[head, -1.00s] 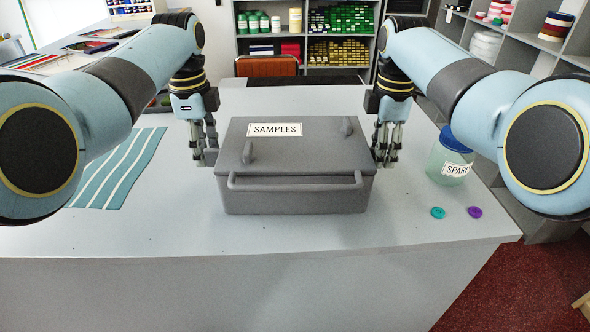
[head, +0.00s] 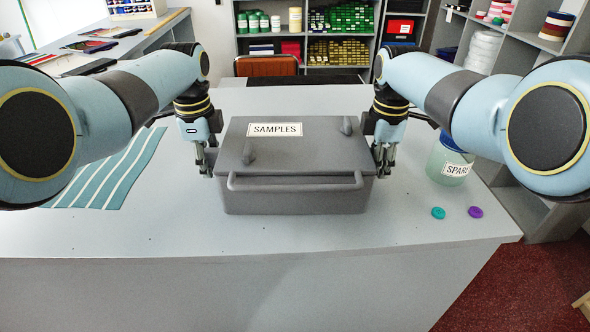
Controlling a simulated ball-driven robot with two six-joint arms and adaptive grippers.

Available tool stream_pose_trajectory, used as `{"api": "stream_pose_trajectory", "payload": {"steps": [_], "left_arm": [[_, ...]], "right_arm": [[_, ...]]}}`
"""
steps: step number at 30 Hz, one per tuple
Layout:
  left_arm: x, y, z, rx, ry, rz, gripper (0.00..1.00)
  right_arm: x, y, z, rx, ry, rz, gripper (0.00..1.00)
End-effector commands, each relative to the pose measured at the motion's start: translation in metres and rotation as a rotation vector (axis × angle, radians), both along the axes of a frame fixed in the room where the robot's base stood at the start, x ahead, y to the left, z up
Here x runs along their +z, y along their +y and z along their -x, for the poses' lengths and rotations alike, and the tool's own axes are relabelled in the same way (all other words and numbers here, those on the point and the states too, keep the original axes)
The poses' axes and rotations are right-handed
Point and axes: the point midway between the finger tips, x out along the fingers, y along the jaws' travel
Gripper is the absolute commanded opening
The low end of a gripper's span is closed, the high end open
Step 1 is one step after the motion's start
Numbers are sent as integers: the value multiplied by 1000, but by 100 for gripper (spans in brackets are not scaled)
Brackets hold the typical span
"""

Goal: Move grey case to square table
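The grey case (head: 296,160), labelled SAMPLES, sits flat and closed on the pale counter (head: 270,236). It has a bar handle along its front and two knobs on its lid. My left gripper (head: 206,164) points down close beside the case's left side. My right gripper (head: 383,164) points down close beside its right side. The case partly hides the view around the fingertips, and contact and finger opening are unclear. I cannot pick out a square table in this view.
A jar (head: 448,160) with a partly hidden label stands right of the case. A teal button (head: 438,213) and a purple button (head: 475,212) lie before it. Striped cloth (head: 105,178) lies at left. An orange-brown chair (head: 266,66) stands behind. The counter's front is clear.

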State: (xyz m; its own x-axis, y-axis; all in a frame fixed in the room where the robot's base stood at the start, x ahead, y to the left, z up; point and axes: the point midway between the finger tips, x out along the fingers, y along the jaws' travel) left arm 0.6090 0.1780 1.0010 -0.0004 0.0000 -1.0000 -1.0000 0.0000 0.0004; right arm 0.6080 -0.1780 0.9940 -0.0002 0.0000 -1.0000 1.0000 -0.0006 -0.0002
Motion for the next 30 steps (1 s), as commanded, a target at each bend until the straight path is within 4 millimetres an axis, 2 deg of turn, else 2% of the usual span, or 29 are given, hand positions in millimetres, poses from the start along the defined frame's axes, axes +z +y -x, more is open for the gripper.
{"api": "stream_pose_trajectory", "payload": {"steps": [30], "left_arm": [[5,-1,-1,-1,-4,1,0]], "right_arm": [[5,0,-1,0,-3,0,0]]}}
